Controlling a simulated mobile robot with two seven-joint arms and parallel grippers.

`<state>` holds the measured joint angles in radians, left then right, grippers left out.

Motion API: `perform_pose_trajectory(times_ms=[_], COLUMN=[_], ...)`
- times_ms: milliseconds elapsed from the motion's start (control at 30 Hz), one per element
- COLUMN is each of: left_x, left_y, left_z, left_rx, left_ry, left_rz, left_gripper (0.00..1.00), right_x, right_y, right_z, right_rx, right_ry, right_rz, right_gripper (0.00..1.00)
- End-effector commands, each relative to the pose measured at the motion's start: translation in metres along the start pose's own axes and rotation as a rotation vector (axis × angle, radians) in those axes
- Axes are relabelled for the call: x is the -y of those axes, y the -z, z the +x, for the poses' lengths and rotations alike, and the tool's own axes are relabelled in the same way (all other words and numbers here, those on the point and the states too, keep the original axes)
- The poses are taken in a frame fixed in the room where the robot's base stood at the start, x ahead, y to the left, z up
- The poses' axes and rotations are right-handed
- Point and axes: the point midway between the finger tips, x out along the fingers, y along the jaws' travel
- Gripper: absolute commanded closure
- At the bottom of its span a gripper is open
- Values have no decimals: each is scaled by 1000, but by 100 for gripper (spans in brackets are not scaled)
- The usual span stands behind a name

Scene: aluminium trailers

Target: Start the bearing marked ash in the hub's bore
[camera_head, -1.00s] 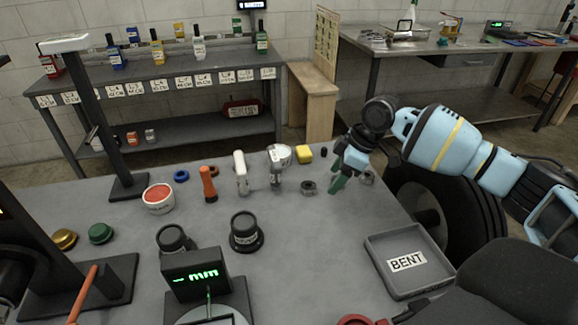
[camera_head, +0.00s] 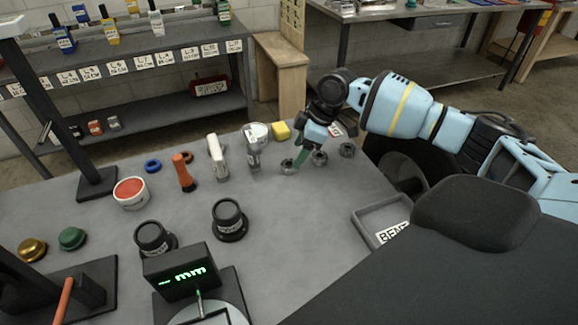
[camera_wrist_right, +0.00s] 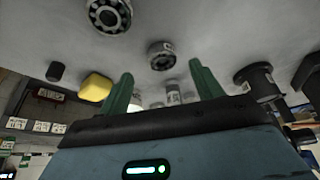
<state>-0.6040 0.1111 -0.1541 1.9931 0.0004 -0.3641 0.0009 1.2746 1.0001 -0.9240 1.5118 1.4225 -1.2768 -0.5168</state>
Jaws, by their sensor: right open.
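Three dark ring bearings lie on the grey bench near its far right: a left one (camera_head: 288,167), a middle one (camera_head: 320,157) and a right one (camera_head: 347,150). Their markings are too small to read, so I cannot tell which is ash. My right gripper (camera_head: 306,150) is open and empty above the left and middle bearings. In the right wrist view its green fingers (camera_wrist_right: 164,88) are apart; one bearing (camera_wrist_right: 160,55) lies ahead between them and another (camera_wrist_right: 108,15) farther up. Two labelled black flanged cylinders (camera_head: 228,218) (camera_head: 152,238) stand nearer; which is the hub is unclear. My left gripper is out of view.
A yellow block (camera_head: 281,130), a white-handled tool (camera_head: 217,156) and an orange-handled tool (camera_head: 183,172) are left of the gripper. A BENT tray (camera_head: 368,226) is at the right edge. A gauge reading mm (camera_head: 182,278) stands in front. The bench centre is clear.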

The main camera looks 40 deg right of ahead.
Motion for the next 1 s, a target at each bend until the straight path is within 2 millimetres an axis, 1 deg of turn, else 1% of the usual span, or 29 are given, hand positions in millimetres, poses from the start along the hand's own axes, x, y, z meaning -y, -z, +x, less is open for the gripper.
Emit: perform_pose_trajectory(times_ms=[100,200,300,400,600,667,1000], left_x=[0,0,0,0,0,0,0], left_y=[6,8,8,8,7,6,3], left_z=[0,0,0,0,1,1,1], left_rx=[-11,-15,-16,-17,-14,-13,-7], left_ry=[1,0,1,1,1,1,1], left_rz=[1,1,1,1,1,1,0], left_gripper=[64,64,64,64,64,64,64], right_x=[2,3,3,3,3,3,3], right_y=[4,4,4,4,4,4,4], right_z=[17,32,41,46,46,46,45], right_rx=[1,1,1,0,0,0,0], right_ry=[2,2,2,1,1,1,1], right_rz=[-2,-1,1,0,0,0,0], right_gripper=[35,35,35,35,35,41,85])
